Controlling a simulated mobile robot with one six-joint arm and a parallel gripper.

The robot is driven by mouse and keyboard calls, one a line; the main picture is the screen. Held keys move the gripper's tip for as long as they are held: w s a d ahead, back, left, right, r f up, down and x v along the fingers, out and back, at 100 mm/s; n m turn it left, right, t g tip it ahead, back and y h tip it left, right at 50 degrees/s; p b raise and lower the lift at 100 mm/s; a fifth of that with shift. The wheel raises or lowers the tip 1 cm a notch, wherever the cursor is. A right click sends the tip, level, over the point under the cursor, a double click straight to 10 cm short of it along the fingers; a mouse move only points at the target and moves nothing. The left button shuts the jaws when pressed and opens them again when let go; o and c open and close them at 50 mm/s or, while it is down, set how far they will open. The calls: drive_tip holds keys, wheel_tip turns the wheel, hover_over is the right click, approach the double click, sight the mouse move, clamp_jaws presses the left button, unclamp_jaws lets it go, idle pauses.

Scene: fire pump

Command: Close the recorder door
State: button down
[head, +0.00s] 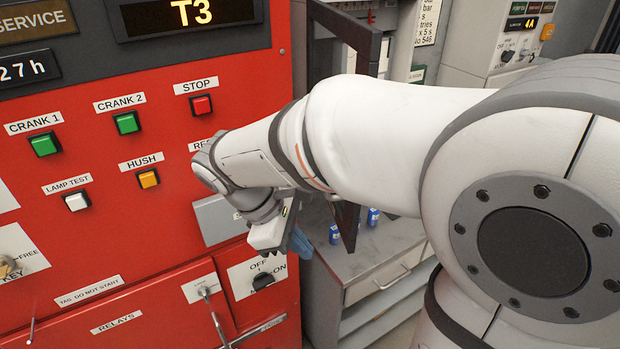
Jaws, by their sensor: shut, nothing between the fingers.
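A dark-framed door (350,24), which looks like the recorder door, stands out at an angle just right of the red panel. My arm crosses in front of its middle, so much of it is hidden. Its lower part shows below the arm. My gripper (298,242) is at the right edge of the red panel, low in the picture, left of the door's lower part. Its blue-grey fingers are shut and hold nothing. I cannot tell whether they touch the door. The recorder itself is not clearly visible.
The red panel (130,190) carries push buttons, a key switch and an OFF/ON knob (263,281) close below my gripper. A grey bench (385,262) with small blue items and a drawer stands behind the door.

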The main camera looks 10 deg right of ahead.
drive_tip(key=w+a+r+n+h+p, duration=0.2)
drive_tip(key=a+r+n+h, duration=0.1)
drive_tip(key=a+r+n, duration=0.2)
drive_tip(key=p, duration=0.1)
approach(346, 246)
wheel_tip(346, 246, down, 4)
drive_tip(key=shift+t, duration=0.4)
drive_tip(key=shift+s+d+p, duration=0.2)
drive_tip(key=shift+d+p, duration=0.2)
drive_tip(key=shift+d, duration=0.6)
drive_tip(key=shift+s+d+p, duration=0.25)
drive_tip(key=shift+d+p, duration=0.15)
drive_tip(key=shift+d, duration=0.65)
